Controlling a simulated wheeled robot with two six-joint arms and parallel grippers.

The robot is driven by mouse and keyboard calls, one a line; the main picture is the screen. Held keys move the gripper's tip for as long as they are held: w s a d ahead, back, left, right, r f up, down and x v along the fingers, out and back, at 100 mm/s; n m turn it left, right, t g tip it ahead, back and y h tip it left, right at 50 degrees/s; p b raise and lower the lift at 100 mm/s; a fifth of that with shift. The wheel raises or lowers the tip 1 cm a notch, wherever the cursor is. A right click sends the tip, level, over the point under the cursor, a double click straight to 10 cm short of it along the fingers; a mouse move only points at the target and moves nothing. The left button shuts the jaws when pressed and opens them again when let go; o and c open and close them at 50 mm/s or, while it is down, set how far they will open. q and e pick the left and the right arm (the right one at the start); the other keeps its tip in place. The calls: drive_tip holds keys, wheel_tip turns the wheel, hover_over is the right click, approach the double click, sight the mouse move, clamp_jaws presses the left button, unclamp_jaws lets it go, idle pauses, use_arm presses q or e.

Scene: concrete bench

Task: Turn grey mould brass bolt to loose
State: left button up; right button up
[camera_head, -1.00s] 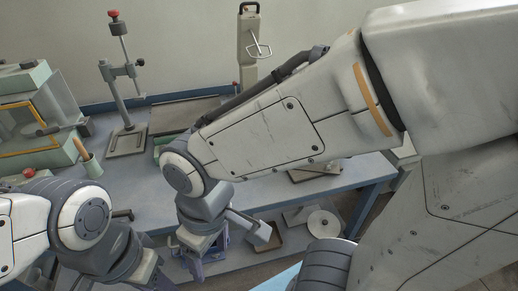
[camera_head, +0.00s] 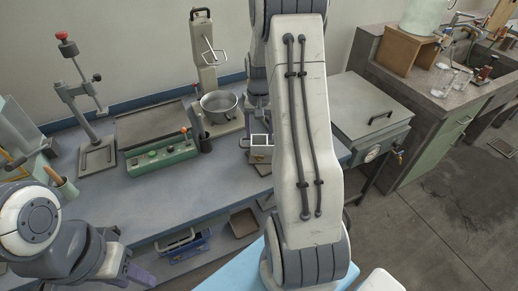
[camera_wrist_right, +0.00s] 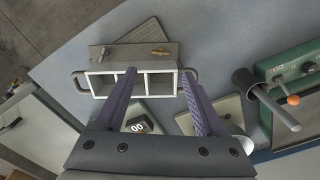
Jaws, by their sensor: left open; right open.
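The grey mould (camera_wrist_right: 107,88), an open box with three compartments and a loop handle at each end, sits on the bench in the right wrist view. A small brass bolt (camera_wrist_right: 160,51) shows on the grey part along its upper side. My right gripper (camera_wrist_right: 158,73) is open and empty, its two purple fingers reaching over the mould, the bolt beyond the tips. I cannot tell the height gap. My left gripper (camera_head: 140,274) is open at the lower left, away from the mould.
A green control box (camera_head: 160,158) and a stand with a metal bowl (camera_head: 219,106) are left of the mould. Bare bench (camera_head: 215,180) lies in front. A metal-lidded bath (camera_head: 370,108) stands right.

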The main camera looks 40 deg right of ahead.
sight(259, 156)
wheel_tip(259, 156, down, 10)
drive_tip(key=shift+a+r+p, duration=0.1)
drive_tip(key=shift+r+p, duration=0.1)
drive_tip(key=shift+p, duration=0.3)
